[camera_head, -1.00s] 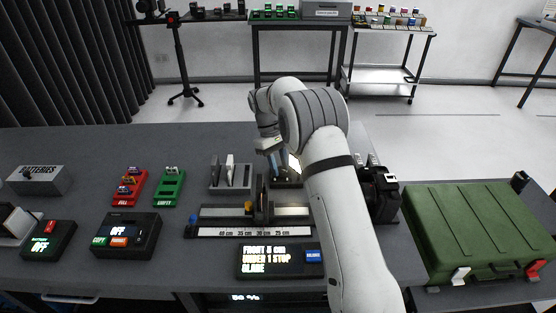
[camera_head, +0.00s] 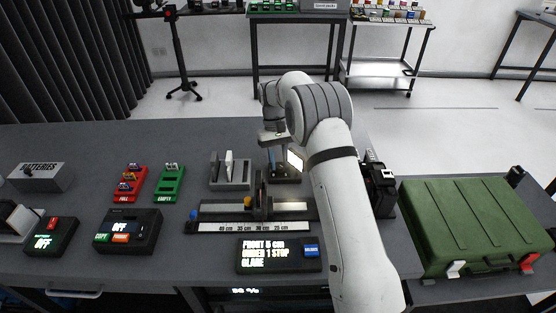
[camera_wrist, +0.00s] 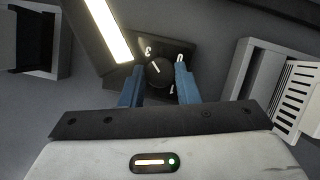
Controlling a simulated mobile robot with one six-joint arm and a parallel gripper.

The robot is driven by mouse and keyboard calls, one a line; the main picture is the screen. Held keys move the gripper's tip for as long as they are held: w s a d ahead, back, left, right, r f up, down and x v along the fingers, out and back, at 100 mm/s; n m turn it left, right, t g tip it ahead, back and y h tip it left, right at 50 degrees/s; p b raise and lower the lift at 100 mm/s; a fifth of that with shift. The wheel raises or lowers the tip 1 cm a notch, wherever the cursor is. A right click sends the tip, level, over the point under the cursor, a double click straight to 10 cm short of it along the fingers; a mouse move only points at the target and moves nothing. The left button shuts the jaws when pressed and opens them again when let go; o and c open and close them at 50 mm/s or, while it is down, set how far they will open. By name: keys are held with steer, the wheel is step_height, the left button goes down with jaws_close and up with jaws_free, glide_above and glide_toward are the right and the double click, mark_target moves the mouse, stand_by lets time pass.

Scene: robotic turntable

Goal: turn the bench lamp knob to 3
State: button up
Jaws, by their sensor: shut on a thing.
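The bench lamp's dark knob (camera_wrist: 158,72) shows in the middle of the wrist view, on a dark base marked 3, 0 and 1. A pale line on its face lies slantwise; I cannot read its setting surely. My gripper (camera_wrist: 159,85) has its blue fingers on either side of the knob and is shut on it. The lamp's lit panel (camera_wrist: 108,30) glows at the knob's upper left. In the head view the glowing lamp (camera_head: 295,159) stands just right of my gripper (camera_head: 271,160); the knob is hidden there.
A slotted grey holder (camera_head: 230,184) stands left of the lamp. In front are a slide rail with a scale (camera_head: 240,228) and a display box (camera_head: 280,254). A black camera (camera_head: 381,190) stands right of my arm, and a green case (camera_head: 475,225) lies further right.

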steer(key=o, duration=1)
steer(key=shift+c, duration=0.2)
steer(key=v, duration=0.7)
steer(key=shift+r, duration=0.35)
steer(key=shift+w, duration=0.15)
